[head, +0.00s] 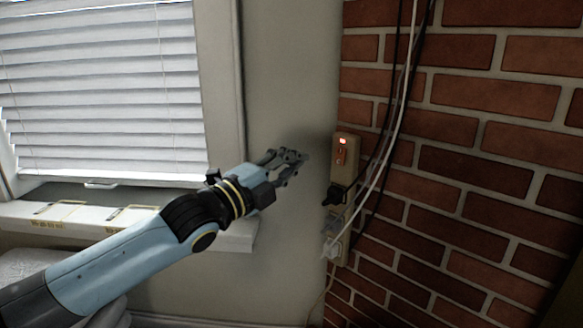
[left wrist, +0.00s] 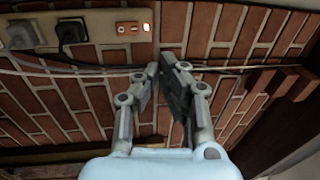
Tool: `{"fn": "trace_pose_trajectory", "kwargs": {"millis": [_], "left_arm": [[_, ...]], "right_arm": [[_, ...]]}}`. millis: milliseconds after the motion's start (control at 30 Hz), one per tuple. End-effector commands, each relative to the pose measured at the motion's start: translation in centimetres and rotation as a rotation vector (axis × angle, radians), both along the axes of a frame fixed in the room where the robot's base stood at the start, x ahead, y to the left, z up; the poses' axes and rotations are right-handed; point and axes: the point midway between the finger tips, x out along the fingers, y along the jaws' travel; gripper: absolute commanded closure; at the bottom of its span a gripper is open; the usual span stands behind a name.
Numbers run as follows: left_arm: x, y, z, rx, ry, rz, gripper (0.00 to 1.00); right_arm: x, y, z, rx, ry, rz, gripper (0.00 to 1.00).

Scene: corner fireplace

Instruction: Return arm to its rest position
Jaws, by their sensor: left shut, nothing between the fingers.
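My left arm (head: 115,262) reaches in from the lower left of the head view, light blue with dark joints. My left gripper (head: 304,157) is shut and empty, a little left of the beige power strip (head: 345,150) on the wall corner. In the left wrist view the fingertips (left wrist: 166,68) meet below the strip (left wrist: 104,32), with nothing between them. Whether the fingers touch the strip cannot be told. My right gripper is out of view.
Plugs (head: 334,195) sit in the strip's lower sockets. Black and white cables (head: 398,110) hang along the brick wall (head: 470,160). A window with white blinds (head: 110,90) and a sill (head: 235,236) stand at left, close to my arm. The plain wall (head: 285,70) above the gripper is clear.

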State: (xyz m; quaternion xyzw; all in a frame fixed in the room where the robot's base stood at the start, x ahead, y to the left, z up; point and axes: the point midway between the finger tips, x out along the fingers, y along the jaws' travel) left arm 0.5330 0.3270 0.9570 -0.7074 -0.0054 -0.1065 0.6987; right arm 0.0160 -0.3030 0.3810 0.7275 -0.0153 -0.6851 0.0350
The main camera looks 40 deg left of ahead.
Motion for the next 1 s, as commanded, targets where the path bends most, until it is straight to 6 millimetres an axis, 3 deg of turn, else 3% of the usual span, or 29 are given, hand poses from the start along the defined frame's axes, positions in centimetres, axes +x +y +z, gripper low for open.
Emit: {"fn": "trace_pose_trajectory", "kwargs": {"millis": [633,733,867,967,1000], "left_arm": [[-0.2,0.0,0.0,0.000,0.003,-0.001,1.00],[-0.6,-0.3,-0.8,-0.013,0.017,0.002,1.00],[-1.3,0.4,-6.1,-0.047,0.112,0.038,1.00],[-2.7,1.4,-13.3,-0.100,0.252,0.090,1.00],[-3.6,1.7,-16.6,-0.134,0.319,0.112,1.00]], "right_arm": [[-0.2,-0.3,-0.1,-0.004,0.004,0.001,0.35],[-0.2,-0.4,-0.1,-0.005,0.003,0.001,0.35],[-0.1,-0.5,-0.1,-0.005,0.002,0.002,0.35],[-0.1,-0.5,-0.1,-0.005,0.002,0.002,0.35],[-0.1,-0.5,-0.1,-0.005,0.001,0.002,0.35]]}}
